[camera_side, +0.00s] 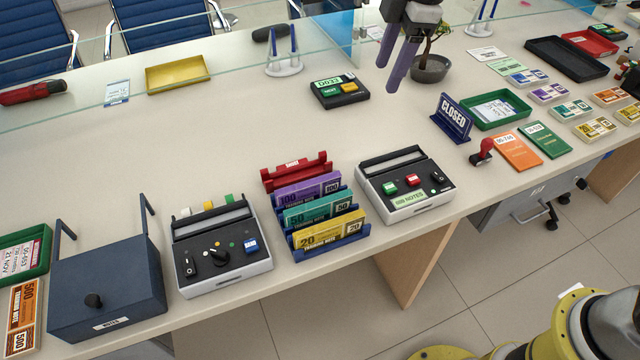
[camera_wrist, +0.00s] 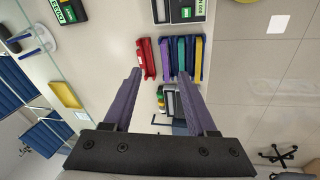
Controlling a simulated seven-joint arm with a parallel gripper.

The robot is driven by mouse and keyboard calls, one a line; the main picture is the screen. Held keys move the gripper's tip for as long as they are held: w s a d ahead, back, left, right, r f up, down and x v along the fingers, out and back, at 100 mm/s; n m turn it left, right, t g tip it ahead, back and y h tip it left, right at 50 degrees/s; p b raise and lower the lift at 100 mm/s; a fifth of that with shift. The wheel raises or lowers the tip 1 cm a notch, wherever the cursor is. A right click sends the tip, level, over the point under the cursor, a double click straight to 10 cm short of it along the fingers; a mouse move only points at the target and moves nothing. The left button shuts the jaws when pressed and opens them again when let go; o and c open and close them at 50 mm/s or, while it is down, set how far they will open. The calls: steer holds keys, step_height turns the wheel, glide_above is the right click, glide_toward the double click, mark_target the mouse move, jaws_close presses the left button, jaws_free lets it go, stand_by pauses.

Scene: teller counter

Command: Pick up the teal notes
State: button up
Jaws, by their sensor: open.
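The teal notes (camera_side: 318,213), marked 50, stand upright in a blue rack (camera_side: 331,253), between the purple notes (camera_side: 306,190) behind and the yellow notes (camera_side: 332,234) in front. In the wrist view the teal notes (camera_wrist: 181,58) show as a strip between the purple and yellow ones, beyond my fingertips and slightly to the right. My gripper (camera_side: 387,75) is open and empty, high above the counter, well behind and to the right of the rack. Its two purple fingers also show in the wrist view (camera_wrist: 159,78). The lower part of the teal notes is hidden by the yellow ones.
A red empty holder (camera_side: 295,172) stands behind the purple notes. Grey machines stand left (camera_side: 220,248) and right (camera_side: 405,184) of the rack. A CLOSED sign (camera_side: 453,117), a potted plant (camera_side: 430,68) and a glass screen (camera_side: 230,80) stand farther back. The counter behind the rack is mostly clear.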

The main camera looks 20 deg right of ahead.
steer(key=w+a+f+n+g, duration=0.2)
steer(key=a+f, duration=0.7)
steer(key=f, duration=0.1)
steer(key=h, duration=0.1)
glide_above(318, 202)
step_height(318, 202, down, 5)
steer(key=f, duration=0.8)
steer(key=shift+w+d, duration=0.3)
steer(key=shift+d, duration=0.05)
steer(key=shift+s+a+f, duration=0.15)
steer(key=shift+s+f, duration=0.05)
steer(key=shift+f, duration=1.2)
steer(key=shift+s+a+f, duration=0.15)
steer(key=shift+f, duration=1.25)
jaws_close()
